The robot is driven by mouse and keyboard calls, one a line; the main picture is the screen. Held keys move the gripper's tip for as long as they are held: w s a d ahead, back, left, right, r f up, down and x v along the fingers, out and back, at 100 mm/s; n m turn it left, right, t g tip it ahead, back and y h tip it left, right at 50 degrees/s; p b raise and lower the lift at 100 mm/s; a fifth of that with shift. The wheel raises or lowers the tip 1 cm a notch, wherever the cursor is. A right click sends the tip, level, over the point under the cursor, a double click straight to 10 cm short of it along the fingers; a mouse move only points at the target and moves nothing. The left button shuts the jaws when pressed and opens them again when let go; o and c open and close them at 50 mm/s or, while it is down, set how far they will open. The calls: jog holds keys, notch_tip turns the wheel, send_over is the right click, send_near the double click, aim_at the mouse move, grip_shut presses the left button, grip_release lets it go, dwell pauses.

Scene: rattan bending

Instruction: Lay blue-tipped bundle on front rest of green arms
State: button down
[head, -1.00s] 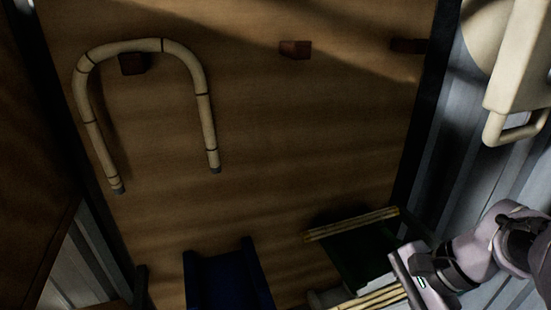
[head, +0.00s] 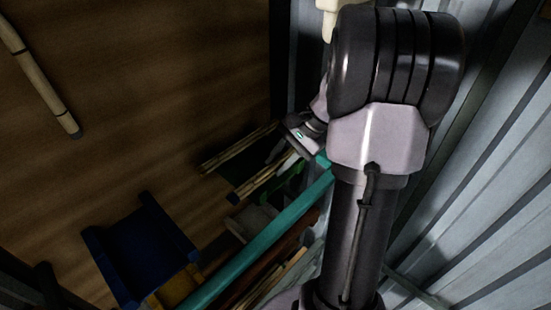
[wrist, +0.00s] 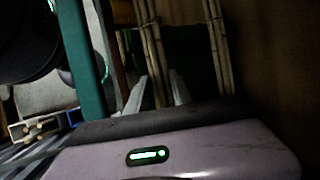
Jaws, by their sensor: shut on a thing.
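My gripper (head: 302,142) is shut on a bundle of pale canes (head: 262,182), whose near end looks dark blue in the head view. In the wrist view the held bundle (wrist: 154,60) stands between the two pale fingertips (wrist: 154,97). A second cane bundle (head: 238,148) lies roughly parallel to it, farther back; it also shows at the right in the wrist view (wrist: 218,45). A dark green surface (wrist: 187,62) shows between the bundles, probably part of the green arms. The dark picture does not show whether the held bundle touches a rest.
A teal bar (head: 262,236) crosses in front of the bundles, close to my arm. A blue trough-like holder (head: 145,253) stands at lower left. Several rods (head: 272,280) lie below the bar. Corrugated metal (head: 470,200) bounds the right.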

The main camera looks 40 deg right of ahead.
jog(key=shift+a+f, duration=0.1)
jog(key=shift+f, duration=0.05)
jog(key=c, duration=1.1)
grip_release()
jog(key=v, duration=0.8)
